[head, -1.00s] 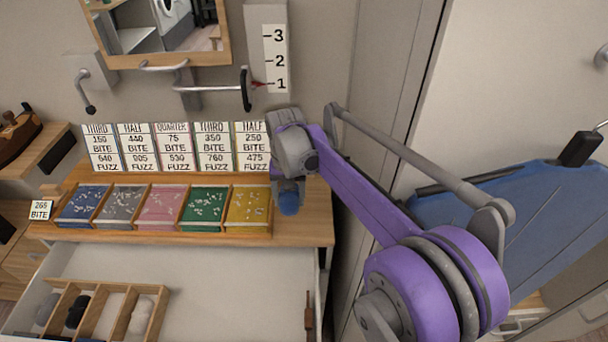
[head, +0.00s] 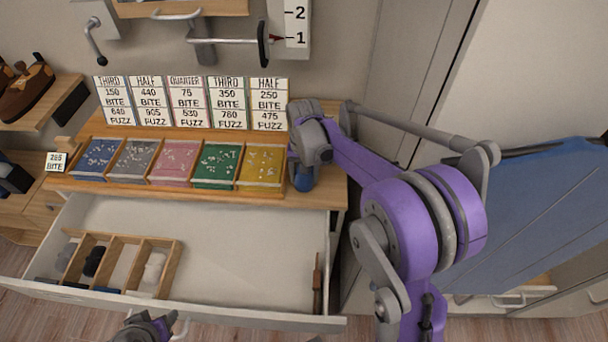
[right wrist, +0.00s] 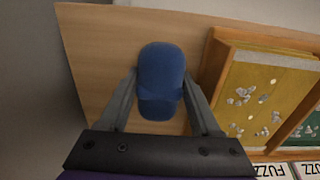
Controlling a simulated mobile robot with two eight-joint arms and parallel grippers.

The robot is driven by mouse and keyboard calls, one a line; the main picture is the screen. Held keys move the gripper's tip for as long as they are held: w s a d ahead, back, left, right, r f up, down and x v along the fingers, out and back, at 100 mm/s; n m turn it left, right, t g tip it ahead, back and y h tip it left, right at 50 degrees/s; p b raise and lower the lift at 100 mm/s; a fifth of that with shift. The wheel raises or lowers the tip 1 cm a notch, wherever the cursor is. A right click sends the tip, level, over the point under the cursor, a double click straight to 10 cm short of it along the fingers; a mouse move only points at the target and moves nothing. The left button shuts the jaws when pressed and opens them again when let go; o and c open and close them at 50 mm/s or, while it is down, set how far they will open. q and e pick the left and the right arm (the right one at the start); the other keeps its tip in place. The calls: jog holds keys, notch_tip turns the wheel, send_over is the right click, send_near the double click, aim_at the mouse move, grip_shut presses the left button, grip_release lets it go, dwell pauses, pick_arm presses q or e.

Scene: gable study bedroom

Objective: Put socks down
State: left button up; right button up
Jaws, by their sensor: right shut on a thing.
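A rolled pair of blue socks (head: 303,181) is at the right end of the wooden dresser top (head: 329,192). It also shows in the right wrist view (right wrist: 160,72). My right gripper (right wrist: 160,84) is shut on the socks, with one finger on each side. I cannot tell whether the socks touch the wood. My left gripper (head: 147,328) shows only in part at the bottom edge, in front of the open drawer; its fingertips are not clear.
The open white drawer (head: 235,250) holds a wooden divider (head: 172,268) with dark and pale rolled socks. A row of coloured trays (head: 262,165) stands left of the blue socks, with price cards (head: 268,103) behind. Bare wood lies around the socks. A wall closes the right.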

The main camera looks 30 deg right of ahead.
jog(key=shift+f, duration=0.1)
jog(key=shift+f, duration=0.15)
jog(key=o, duration=1.1)
